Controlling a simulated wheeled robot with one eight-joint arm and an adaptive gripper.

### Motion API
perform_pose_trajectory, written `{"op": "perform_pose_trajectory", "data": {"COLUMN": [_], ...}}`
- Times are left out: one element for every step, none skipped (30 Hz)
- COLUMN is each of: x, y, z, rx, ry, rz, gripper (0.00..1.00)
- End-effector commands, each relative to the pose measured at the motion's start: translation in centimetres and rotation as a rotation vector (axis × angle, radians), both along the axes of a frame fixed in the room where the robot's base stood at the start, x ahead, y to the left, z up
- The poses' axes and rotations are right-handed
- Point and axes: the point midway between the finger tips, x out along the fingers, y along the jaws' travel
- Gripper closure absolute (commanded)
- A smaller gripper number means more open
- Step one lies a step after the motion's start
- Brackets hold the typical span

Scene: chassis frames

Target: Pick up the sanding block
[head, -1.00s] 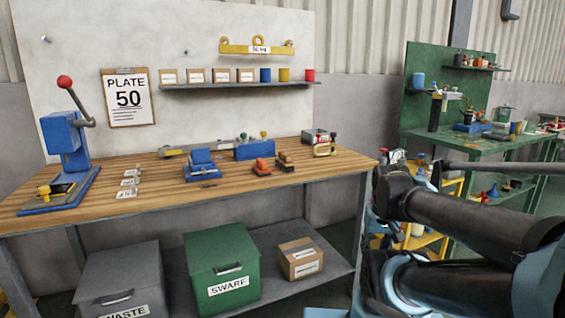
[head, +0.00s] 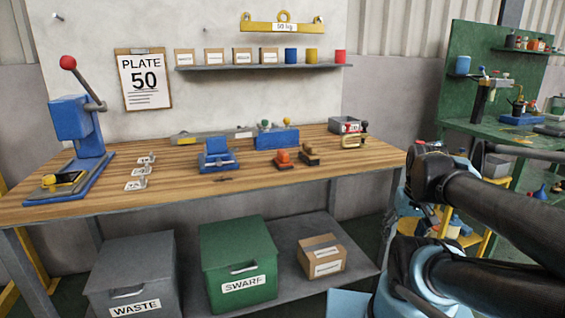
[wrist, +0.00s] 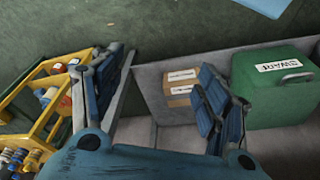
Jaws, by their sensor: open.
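On the wooden bench top (head: 235,186), right of centre, lie a small orange block-like item (head: 283,160) and a small brown item with a dark top (head: 309,155). Either could be the sanding block; they are too small to tell apart surely. My gripper (wrist: 160,70) is open and empty in the wrist view, its two blue fingers wide apart. It points down past the bench's lower shelf and the floor, away from the bench-top items. Neither small item shows in the wrist view. In the head view my arm is at the right, beyond the bench's right end.
A press (head: 72,130) stands left. Below are the green swarf bin (head: 238,263) and a carton (head: 320,257). A yellow cart (wrist: 68,100) is near my gripper.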

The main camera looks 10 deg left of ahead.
Motion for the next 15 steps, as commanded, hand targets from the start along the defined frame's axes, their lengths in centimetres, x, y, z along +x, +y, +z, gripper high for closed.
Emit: {"op": "perform_pose_trajectory", "data": {"x": [0.8, 1.3, 2.0, 2.6, 3.2, 4.0, 4.7, 5.4, 6.4, 7.0, 7.7, 8.6, 9.3, 10.0, 10.9], "y": [0.3, 0.5, 0.9, 1.3, 1.8, 2.4, 3.0, 3.5, 4.3, 4.9, 5.5, 6.3, 7.0, 7.6, 8.6], "z": [1.1, 1.8, 2.8, 3.7, 4.6, 5.8, 6.7, 7.6, 8.8, 9.6, 10.4, 11.5, 12.3, 13.1, 14.1], "rx": [0.002, 0.004, 0.006, 0.008, 0.010, 0.013, 0.015, 0.018, 0.023, 0.025, 0.028, 0.033, 0.036, 0.039, 0.045], "ry": [0.003, 0.007, 0.011, 0.014, 0.018, 0.022, 0.025, 0.027, 0.030, 0.032, 0.034, 0.036, 0.037, 0.036, 0.037], "rz": [0.038, 0.067, 0.113, 0.153, 0.197, 0.257, 0.305, 0.352, 0.414, 0.462, 0.508, 0.572, 0.618, 0.665, 0.727], "gripper": [0.10, 0.07, 0.07, 0.07, 0.07, 0.07, 0.07, 0.07, 0.07, 0.07, 0.07, 0.07, 0.07, 0.07, 0.07]}}
